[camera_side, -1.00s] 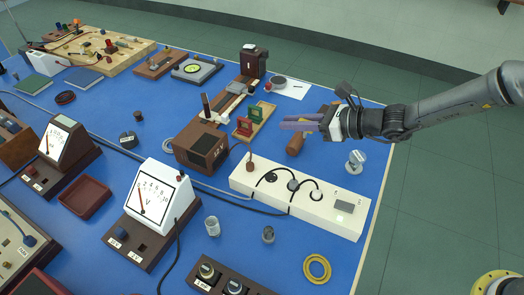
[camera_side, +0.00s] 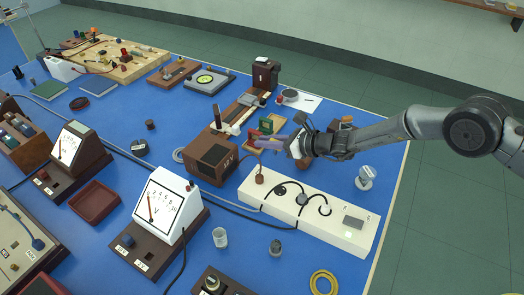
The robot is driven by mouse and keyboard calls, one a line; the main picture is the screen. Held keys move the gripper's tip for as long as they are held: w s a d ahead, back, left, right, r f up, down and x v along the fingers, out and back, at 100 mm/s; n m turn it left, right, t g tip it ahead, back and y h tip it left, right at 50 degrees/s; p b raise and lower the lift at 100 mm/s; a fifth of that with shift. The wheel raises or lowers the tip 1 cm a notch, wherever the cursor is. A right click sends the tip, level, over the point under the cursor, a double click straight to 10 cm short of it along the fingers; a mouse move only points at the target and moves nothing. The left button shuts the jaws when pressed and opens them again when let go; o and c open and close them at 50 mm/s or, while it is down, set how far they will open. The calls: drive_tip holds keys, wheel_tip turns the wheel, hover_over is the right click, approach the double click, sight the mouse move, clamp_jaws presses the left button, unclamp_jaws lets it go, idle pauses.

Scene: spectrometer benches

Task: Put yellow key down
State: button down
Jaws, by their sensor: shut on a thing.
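My gripper (camera_side: 276,144) reaches in from the right, its purple-grey fingers pointing left. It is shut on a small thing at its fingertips. I take this to be the yellow key, but it is too small and too hidden to make out.
A wooden stand with red and green plates (camera_side: 265,126) is close behind the fingers. A metal knob-like piece (camera_side: 365,178) stands to the right, and a white voltmeter (camera_side: 165,204) in front left.

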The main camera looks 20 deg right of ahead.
sight(262, 160)
drive_tip(key=shift+w+a+f, duration=0.2)
drive_tip(key=shift+w+f, duration=0.15)
drive_tip(key=shift+f, duration=0.1)
drive_tip(key=shift+w+a+f, duration=0.15)
drive_tip(key=shift+w+f, duration=0.15)
drive_tip(key=shift+f, duration=0.15)
drive_tip(key=shift+w+f, duration=0.1)
drive_tip(key=shift+f, duration=1.45)
drive_tip(key=shift+f, duration=0.1)
drive_tip(key=c, duration=0.9)
unclamp_jaws()
drive_tip(key=v, duration=1.2)
